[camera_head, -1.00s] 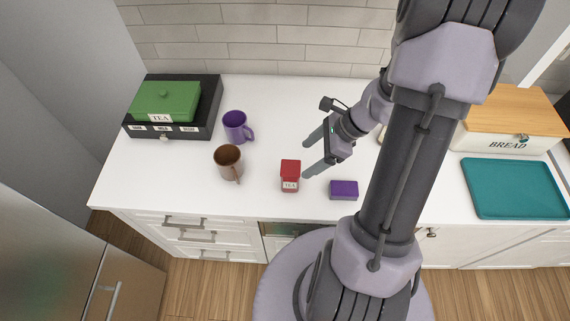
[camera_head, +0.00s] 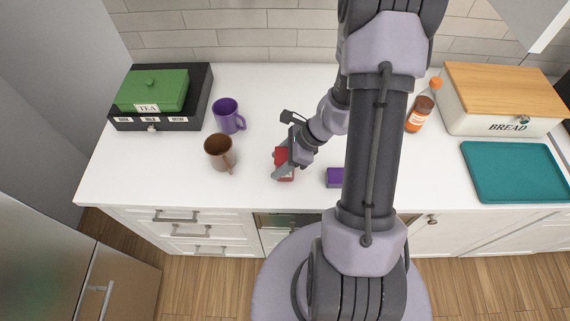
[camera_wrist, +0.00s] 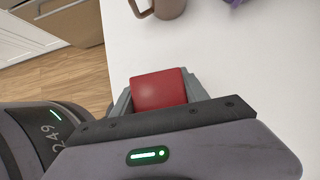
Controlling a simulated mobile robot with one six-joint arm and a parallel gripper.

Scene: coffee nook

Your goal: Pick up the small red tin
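The small red tin (camera_head: 281,156) stands on the white counter, right of the brown mug. My gripper (camera_head: 284,168) reaches down to it from the right, and the near finger covers part of its front and label. In the wrist view the tin's red top (camera_wrist: 160,89) fills the space between the two fingers (camera_wrist: 160,97), with no clear gap on either side. The gripper looks shut on the tin. The tin seems still at counter level; its base is hidden.
A brown mug (camera_head: 219,152) and purple mug (camera_head: 227,114) stand left of the tin. A purple box (camera_head: 334,178) sits close on its right. Behind my arm are an orange-capped bottle (camera_head: 419,114), bread box (camera_head: 490,109) and teal tray (camera_head: 515,172). A green tea box (camera_head: 152,90) is far left.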

